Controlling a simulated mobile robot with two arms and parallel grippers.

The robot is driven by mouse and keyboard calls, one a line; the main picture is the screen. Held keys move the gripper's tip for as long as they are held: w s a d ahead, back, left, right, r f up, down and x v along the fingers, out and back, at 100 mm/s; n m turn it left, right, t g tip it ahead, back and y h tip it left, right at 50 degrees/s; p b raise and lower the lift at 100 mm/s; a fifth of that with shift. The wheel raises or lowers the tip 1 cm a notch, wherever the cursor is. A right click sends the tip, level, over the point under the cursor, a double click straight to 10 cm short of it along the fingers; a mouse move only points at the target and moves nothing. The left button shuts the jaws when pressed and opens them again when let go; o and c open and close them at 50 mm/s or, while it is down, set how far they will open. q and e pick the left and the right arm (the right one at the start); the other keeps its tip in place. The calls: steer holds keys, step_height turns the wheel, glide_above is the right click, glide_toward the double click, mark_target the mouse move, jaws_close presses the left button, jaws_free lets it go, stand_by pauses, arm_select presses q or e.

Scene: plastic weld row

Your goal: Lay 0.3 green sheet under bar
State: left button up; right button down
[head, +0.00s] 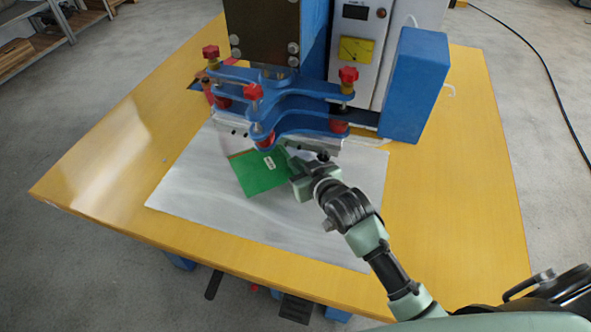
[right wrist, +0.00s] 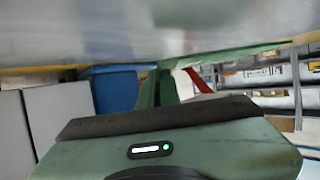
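The green sheet (head: 258,178), with a small white label, is over the grey metal plate (head: 190,185) in front of the press. Its far edge is close to the silver bar (head: 236,129) under the blue clamp; whether it reaches beneath the bar is hidden. My right gripper (head: 291,165) is at the sheet's right edge, close to the bar. In the right wrist view its fingers (right wrist: 157,88) are together, and the green sheet (right wrist: 235,54) shows edge-on running out from them. My left gripper is not in view.
The blue press clamp (head: 290,95) with red knobs stands over the plate. A blue box (head: 415,85) is at its right. A red strip (head: 240,154) shows at the sheet's far edge. The yellow table (head: 110,165) is clear at left and right.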

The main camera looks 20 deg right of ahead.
steer(key=shift+w, duration=0.35)
steer(key=shift+f, duration=1.75)
steer(key=shift+f, duration=0.15)
steer(key=c, duration=1.6)
jaws_free()
steer(key=shift+c, duration=0.2)
